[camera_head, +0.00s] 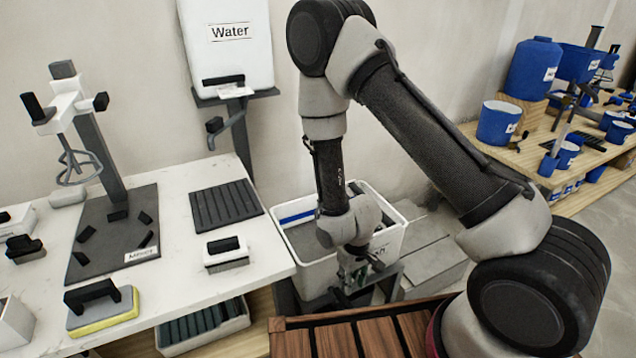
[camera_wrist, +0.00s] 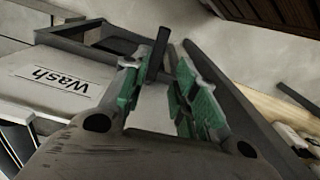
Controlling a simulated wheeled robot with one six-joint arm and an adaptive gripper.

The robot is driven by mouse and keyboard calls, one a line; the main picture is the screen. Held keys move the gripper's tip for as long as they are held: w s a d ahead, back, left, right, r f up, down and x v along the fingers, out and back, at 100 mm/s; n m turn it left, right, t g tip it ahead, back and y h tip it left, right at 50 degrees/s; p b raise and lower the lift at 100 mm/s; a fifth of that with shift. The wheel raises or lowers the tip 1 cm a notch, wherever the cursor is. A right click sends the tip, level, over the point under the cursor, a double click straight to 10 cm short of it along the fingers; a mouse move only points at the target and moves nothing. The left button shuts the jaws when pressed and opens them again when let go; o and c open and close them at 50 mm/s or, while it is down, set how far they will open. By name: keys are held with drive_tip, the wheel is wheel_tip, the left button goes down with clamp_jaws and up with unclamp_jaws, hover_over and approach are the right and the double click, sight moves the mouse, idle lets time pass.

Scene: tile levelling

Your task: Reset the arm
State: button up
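My gripper (camera_head: 358,280) hangs pointing down at the front right of the white wash bin (camera_head: 290,262), close to a dark frame (camera_head: 385,284). In the wrist view, the green-padded fingers of my gripper (camera_wrist: 158,72) stand apart with a gap between them. A dark bar (camera_wrist: 157,55) shows in that gap, close to the left finger; I cannot tell whether it touches. Nothing is clearly held. The bin, labelled "Wash", also shows in the wrist view (camera_wrist: 45,100). My arm is bent, its forearm reaching down over the bin, hiding part of it.
A white table (camera_head: 190,290) at left holds a mixer stand (camera_head: 95,140), a ribbed dark mat (camera_head: 225,203), a brush (camera_head: 226,254) and a sponge float (camera_head: 103,308). A water tank (camera_head: 228,45) stands behind. Brown slats (camera_head: 340,342) lie in front. Blue buckets (camera_head: 497,122) stand on a wooden bench at right.

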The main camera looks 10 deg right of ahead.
drive_tip(key=s+d+r+g+h, duration=0.2)
drive_tip(key=s+d+g, duration=0.15)
drive_tip(key=s, duration=0.25)
drive_tip(key=d+r, duration=0.3)
drive_tip(key=r, duration=1)
drive_tip(key=d+r, duration=0.3)
drive_tip(key=r, duration=0.9)
drive_tip(key=s+d+r+m+t+y, duration=0.1)
drive_tip(key=s+d+r+m+t, duration=0.1)
drive_tip(key=r, duration=0.8)
drive_tip(key=s+d+r+m+t+y, duration=0.1)
drive_tip(key=s+d+r+t, duration=0.3)
drive_tip(key=r, duration=0.6)
drive_tip(key=shift+d+r+m+t, duration=0.15)
drive_tip(key=shift+d+m+t, duration=0.7)
drive_tip(key=shift+d, duration=0.8)
drive_tip(key=shift+s, duration=0.1)
idle(1.2)
